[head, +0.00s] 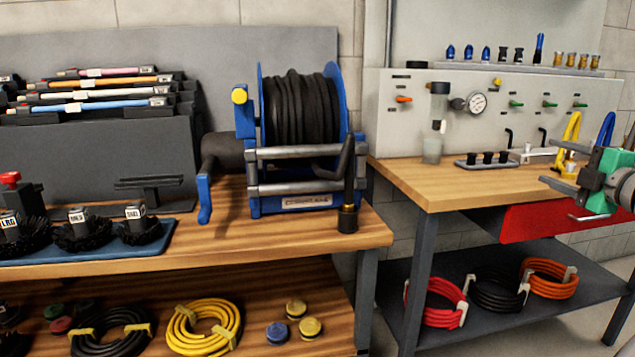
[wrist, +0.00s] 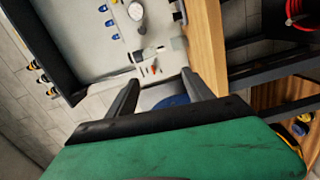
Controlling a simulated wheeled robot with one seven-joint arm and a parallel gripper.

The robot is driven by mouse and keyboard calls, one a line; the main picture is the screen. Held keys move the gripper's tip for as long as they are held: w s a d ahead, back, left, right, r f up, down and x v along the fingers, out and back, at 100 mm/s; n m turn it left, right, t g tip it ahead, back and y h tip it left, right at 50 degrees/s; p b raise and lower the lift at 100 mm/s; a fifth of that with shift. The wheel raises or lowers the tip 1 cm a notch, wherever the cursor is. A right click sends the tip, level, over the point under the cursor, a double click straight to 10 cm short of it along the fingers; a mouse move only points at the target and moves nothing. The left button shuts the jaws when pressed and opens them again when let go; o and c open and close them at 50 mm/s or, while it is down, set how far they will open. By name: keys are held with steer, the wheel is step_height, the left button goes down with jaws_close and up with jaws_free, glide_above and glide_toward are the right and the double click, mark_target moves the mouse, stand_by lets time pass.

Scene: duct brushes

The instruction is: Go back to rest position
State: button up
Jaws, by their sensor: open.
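My gripper (head: 566,199) is at the right edge of the head view, with its green body partly cut off by the frame. It hangs in front of the right workbench (head: 432,187), above the bench's lower shelf. In the wrist view my gripper (wrist: 160,92) shows two dark fingers standing apart, with nothing held between them. A blue round thing (wrist: 172,101) shows beyond the fingers, too blurred to name.
A blue hose reel (head: 300,140) stands on the left bench, with round black brushes (head: 82,233) on a blue tray. A gauge panel (head: 465,130) backs the right bench. Coiled hoses (head: 437,303) lie below. A red drawer front (head: 530,220) is close to my gripper.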

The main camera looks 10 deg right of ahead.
steer(key=w+a+r+m+g+y+p, duration=0.1)
steer(key=w+a+r+m+g+p, duration=0.25)
steer(key=w+a+p, duration=0.7)
steer(key=a+m+g+p, duration=0.3)
steer(key=a+m+p, duration=0.35)
steer(key=a, duration=0.85)
steer(key=s+a+f+m+g+p, duration=0.25)
steer(key=s+a+g+p, duration=0.25)
steer(key=s+a+p, duration=0.85)
steer(key=s+a+f+m+g+p, duration=0.1)
steer(key=s+a+f+m+p, duration=0.1)
steer(key=s, duration=0.4)
steer(key=s+a+f+m+g+p, duration=0.2)
steer(key=s+p, duration=0.1)
steer(key=s, duration=0.3)
steer(key=shift+a+h, duration=0.15)
steer(key=shift+h, duration=0.15)
